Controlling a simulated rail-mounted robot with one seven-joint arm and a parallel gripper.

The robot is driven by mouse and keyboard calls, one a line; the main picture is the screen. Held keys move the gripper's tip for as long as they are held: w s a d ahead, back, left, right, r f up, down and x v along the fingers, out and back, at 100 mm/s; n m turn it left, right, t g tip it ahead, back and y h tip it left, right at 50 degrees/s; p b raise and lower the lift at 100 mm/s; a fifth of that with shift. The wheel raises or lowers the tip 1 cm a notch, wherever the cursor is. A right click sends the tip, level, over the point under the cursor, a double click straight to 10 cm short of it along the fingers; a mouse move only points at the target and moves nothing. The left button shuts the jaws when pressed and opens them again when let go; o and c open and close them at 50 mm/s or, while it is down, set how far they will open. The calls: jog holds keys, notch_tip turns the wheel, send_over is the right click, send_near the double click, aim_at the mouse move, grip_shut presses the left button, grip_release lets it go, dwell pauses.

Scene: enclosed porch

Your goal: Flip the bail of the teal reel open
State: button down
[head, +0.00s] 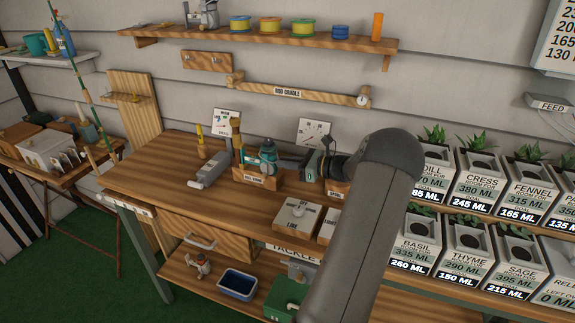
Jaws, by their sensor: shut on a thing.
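The teal reel (267,153) stands upright in a wooden holder (262,181) with a label on its front, near the middle of the workbench. My arm comes up from the lower right, bends at its elbow and points left towards the reel. My gripper (285,160) is small in the view, at the right side of the reel, with its fingers closed against it. The bail is too small to make out, so I cannot tell its position or which part of the reel the fingers hold.
A second wooden holder (335,189) is close on the right, partly behind my arm. Labelled boxes (298,216) stand in front. Potted herbs (471,176) fill the right.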

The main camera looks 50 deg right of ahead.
jog(key=c, duration=1.4)
grip_release()
jog(key=b+v, duration=0.1)
jog(key=v, duration=0.6)
jog(key=shift+s, duration=0.3)
